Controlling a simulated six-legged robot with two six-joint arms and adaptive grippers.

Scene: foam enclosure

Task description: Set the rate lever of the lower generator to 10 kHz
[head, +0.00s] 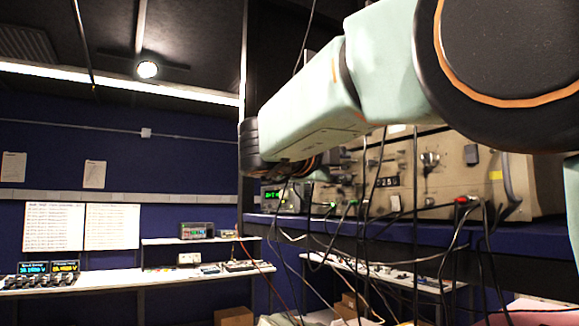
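A bank of beige instrument panels (440,172) with knobs, switches and plugged cables stands on a blue-edged shelf at the right. A smaller unit with a green display (272,196) is at its left end. I cannot tell which unit is the lower generator, and I cannot make out its rate lever or scale. My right arm reaches in from the upper right across the panels. My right gripper (298,168) is in front of the left part of the panels, mostly hidden under my wrist; its fingers are too dark to read. My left gripper is not in view.
Many loose black cables (370,240) hang in front of the panels and shelf. A white bench (130,281) with two lit displays (48,267) stands at the far left. A cardboard box (233,316) is on the floor. Open room lies left of my arm.

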